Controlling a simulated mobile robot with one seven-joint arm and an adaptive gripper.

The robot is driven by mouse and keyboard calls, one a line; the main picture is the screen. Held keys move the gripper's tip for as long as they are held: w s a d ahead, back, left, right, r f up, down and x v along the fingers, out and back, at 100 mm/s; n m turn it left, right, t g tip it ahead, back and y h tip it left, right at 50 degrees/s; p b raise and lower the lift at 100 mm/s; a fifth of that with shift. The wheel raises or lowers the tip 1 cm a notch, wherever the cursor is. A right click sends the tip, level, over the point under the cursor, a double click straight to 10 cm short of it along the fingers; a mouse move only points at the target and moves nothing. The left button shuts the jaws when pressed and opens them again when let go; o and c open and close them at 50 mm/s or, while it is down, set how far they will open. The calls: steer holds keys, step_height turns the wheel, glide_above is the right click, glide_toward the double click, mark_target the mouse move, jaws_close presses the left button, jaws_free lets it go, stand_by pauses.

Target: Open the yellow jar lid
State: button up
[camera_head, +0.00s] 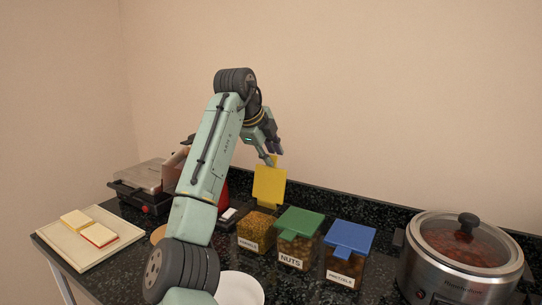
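The yellow lid (269,186) stands roughly upright above the back of the left jar (256,231), tilted away from its top. The jar is clear, holds yellow-brown contents, and its mouth is uncovered. Its label is too small to read surely. My gripper (273,156) is at the upper edge of the yellow lid, with its fingers pointing down beside the lid's small top tab. The fingers are small here, and I cannot tell whether they grip the tab or only touch it.
A green-lidded nuts jar (299,224) and a blue-lidded jar (351,238) stand closed to the right. A slow cooker (455,285) is far right. A white plate (240,290) lies in front. A board (60,239) with yellow-topped blocks and a dark grill (140,196) are left.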

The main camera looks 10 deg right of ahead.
steer(key=v, duration=1.1)
steer(key=shift+a, duration=0.15)
steer(key=shift+s, duration=0.2)
